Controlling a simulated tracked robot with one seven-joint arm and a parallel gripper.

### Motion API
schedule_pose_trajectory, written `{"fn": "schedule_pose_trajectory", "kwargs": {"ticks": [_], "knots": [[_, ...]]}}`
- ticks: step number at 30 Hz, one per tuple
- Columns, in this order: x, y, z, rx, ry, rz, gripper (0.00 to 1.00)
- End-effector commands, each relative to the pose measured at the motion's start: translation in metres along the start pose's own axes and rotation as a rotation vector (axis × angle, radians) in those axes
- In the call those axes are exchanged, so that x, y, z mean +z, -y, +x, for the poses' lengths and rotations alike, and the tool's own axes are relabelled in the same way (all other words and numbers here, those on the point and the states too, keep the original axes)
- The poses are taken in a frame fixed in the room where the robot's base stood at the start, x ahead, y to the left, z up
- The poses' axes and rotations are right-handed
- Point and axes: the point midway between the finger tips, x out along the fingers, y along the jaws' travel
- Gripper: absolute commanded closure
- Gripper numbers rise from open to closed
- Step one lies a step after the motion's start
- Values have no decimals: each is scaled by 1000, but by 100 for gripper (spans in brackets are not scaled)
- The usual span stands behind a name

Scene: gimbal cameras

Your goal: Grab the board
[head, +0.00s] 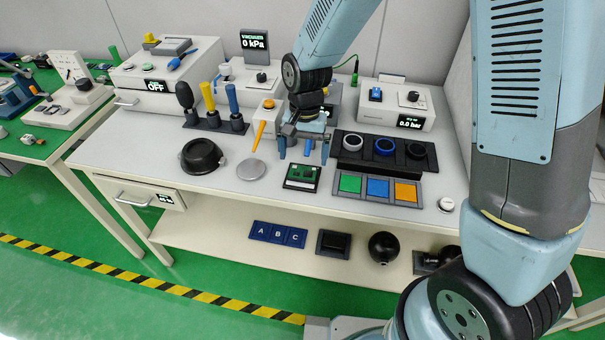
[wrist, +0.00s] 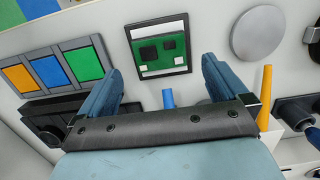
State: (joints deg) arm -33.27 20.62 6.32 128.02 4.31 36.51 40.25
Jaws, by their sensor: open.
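The board (head: 302,175) is a small green circuit board with dark chips and pale patches. It sits in a dark square frame flat on the white workbench, in front of my gripper. In the wrist view the board (wrist: 160,46) lies beyond the fingertips, between their lines, and is fully visible. My gripper (head: 306,150) is open and empty, above the bench and behind the board. Its two blue fingers (wrist: 160,75) are spread apart and do not touch the board.
Right of the board is a tray with green, blue and orange squares (head: 378,188), with a black ring holder (head: 386,170) behind it. Left are a grey disc (head: 251,169), an orange-handled tool (head: 259,135) and a black round pot (head: 202,156). Bare bench lies in front.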

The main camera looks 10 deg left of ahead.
Motion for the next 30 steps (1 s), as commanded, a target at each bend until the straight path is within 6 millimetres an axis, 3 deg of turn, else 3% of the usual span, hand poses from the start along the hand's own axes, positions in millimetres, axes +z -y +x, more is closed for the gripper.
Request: {"fn": "schedule_pose_trajectory", "kwargs": {"ticks": [10, 20, 30], "knots": [[0, 0, 43, 2, 3, 0, 0], [0, 0, 49, 0, 0, -1, 0], [0, 1, 48, 1, 0, -1, 32]]}}
